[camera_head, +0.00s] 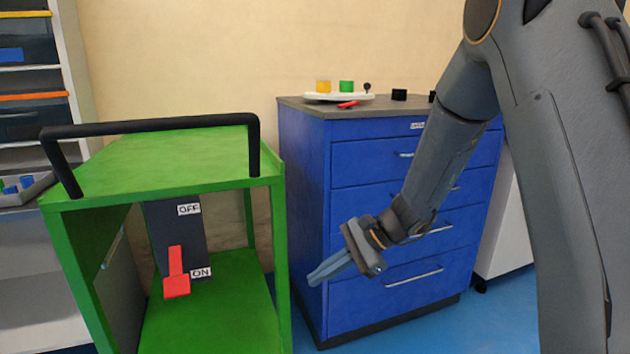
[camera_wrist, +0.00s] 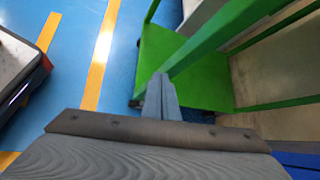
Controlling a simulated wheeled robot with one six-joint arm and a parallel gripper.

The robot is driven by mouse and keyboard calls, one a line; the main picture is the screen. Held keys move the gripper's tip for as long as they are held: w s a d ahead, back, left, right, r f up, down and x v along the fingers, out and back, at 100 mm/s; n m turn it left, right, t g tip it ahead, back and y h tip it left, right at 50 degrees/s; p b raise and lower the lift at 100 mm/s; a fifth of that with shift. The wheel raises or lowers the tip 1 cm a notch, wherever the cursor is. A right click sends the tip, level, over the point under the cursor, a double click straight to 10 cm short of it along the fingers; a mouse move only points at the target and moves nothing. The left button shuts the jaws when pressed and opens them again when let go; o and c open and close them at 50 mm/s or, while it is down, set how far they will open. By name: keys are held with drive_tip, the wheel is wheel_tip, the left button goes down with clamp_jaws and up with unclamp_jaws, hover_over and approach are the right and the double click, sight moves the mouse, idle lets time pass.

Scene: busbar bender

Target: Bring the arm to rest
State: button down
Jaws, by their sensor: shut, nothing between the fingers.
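My gripper (camera_head: 329,269) is shut and empty in the head view, its fingers together and pointing down-left. It hangs in front of the blue drawer cabinet, just right of the green cart's front right post. In the wrist view the closed fingers (camera_wrist: 161,97) point toward a green bar of the cart, with the floor below. My arm comes down from the upper right, bent, with the forearm slanting down-left across the cabinet front.
The green cart (camera_head: 150,170) has a black handle and a red lever (camera_head: 176,275) beside the ON label. The blue cabinet (camera_head: 305,180) bears a white tray (camera_head: 338,97) with small coloured parts. Shelves (camera_head: 30,150) stand at left. Blue floor with yellow lines (camera_wrist: 100,60) is open.

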drive_tip(key=s+a+r+n+h, duration=0.15)
drive_tip(key=s+n+h, duration=0.35)
drive_tip(key=s+n, duration=0.75)
drive_tip(key=s+a+r+n+h, duration=0.15)
drive_tip(key=s+n+h, duration=0.4)
drive_tip(key=s, duration=1.15)
drive_tip(key=d+r+m+p, duration=0.2)
drive_tip(key=d+r+p, duration=0.8)
drive_tip(key=r+p, duration=0.3)
drive_tip(key=d+r+m+p, duration=0.3)
drive_tip(key=d+r+p, duration=0.8)
drive_tip(key=r+p, duration=0.3)
drive_tip(key=p, duration=0.2)
drive_tip(key=shift+p, duration=0.3)
drive_tip(key=c, duration=2.5)
unclamp_jaws()
drive_tip(key=shift+y, duration=0.25)
